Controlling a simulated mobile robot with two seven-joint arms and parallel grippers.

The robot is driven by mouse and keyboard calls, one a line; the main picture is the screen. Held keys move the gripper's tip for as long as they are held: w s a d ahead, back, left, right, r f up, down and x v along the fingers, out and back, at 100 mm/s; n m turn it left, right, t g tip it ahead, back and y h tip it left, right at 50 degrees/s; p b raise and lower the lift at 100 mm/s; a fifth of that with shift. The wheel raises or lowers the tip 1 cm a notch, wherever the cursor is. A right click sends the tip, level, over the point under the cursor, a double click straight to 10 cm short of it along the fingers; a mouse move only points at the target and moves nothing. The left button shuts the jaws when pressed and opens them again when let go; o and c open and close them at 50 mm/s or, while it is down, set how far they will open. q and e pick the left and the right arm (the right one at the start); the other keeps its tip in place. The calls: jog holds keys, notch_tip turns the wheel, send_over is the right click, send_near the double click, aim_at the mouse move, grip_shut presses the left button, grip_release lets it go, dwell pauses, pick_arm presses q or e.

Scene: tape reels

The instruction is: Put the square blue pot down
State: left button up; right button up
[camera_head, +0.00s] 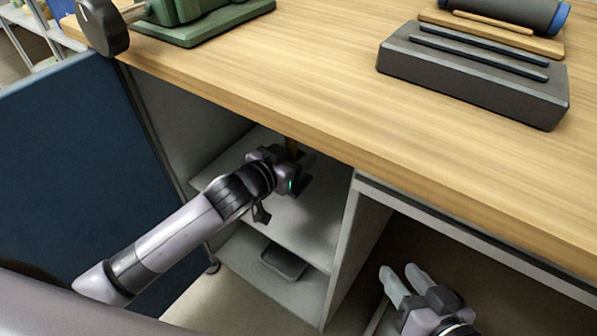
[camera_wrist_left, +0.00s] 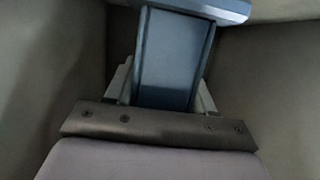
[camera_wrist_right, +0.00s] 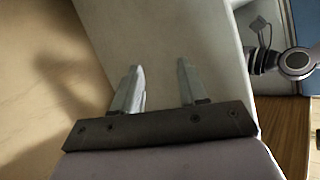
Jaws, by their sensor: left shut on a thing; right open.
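The square blue pot (camera_wrist_left: 172,58) fills the middle of the left wrist view, between the two fingers of my left gripper (camera_wrist_left: 162,85), which is shut on it. Its wider rim shows at the top of that view. In the head view my left gripper (camera_head: 297,172) is inside the open cabinet under the worktop. Only a small dark blue part of the pot (camera_head: 302,186) shows there, close to the shelf (camera_head: 300,222); I cannot tell whether it touches. My right gripper (camera_head: 403,280) is open and empty at the lower right, also in the right wrist view (camera_wrist_right: 157,75).
The wooden worktop (camera_head: 330,90) overhangs the cabinet. A blue door panel (camera_head: 70,160) stands left, a partition (camera_head: 350,245) right. A dark tray (camera_head: 283,262) lies on the lower level. A grey slotted block (camera_head: 470,85) and a green base (camera_head: 205,25) sit on top.

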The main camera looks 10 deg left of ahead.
pick_arm(q)
notch_tip(320, 180, down, 4)
jog(key=shift+f+b, duration=0.15)
jog(key=shift+b, duration=0.85)
jog(key=shift+f, duration=0.25)
pick_arm(e)
jog(key=shift+w+a+f+y, duration=0.1)
jog(key=shift+w+a+y, duration=0.05)
jog(key=shift+a+y, duration=0.3)
jog(key=shift+w+a+f+y, duration=0.1)
jog(key=shift+a+y, duration=0.15)
jog(key=shift+a, duration=0.25)
pick_arm(q)
jog(key=o, duration=1.3)
jog(key=shift+f, duration=0.15)
jog(key=shift+o, duration=0.2)
